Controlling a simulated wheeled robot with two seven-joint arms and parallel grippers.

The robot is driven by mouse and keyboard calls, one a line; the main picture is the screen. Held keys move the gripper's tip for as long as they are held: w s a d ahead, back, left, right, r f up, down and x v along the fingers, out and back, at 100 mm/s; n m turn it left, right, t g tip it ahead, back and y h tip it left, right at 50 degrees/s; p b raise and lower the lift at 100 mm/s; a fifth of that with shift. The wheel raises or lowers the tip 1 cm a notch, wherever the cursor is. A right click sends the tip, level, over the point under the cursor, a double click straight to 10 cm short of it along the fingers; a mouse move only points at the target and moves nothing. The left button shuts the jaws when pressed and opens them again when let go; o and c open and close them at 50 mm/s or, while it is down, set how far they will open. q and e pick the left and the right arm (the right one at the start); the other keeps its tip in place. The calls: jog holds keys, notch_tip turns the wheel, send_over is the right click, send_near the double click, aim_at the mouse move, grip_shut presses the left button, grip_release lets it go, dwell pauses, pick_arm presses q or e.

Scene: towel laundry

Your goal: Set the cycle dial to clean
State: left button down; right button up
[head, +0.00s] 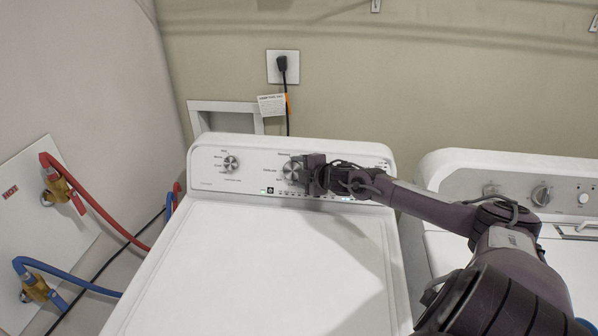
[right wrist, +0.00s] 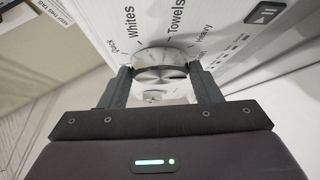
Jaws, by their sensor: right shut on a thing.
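The cycle dial (head: 290,170) is a round silver knob on the white washer's control panel, partly hidden by my right gripper (head: 304,172) in the head view. In the right wrist view the dial (right wrist: 160,58) sits between the two dark fingers of my right gripper (right wrist: 161,72), which is shut on it. Labels around the dial read Quick, Whites, Towels and Heavy. I cannot tell where the dial's mark points, and I see no label reading clean. My left gripper is not in view.
A smaller knob (head: 231,163) is on the panel's left. The washer's lid (head: 270,260) is bare. A second machine with knobs (head: 541,195) stands at the right. Red (head: 100,212) and blue (head: 75,279) hoses run at the left. A plugged-in cord (head: 282,66) hangs behind the washer.

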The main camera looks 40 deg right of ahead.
jog(key=o, duration=1)
jog(key=shift+s, duration=0.1)
jog(key=shift+p+v, duration=2.3)
jog(key=shift+v, duration=1.5)
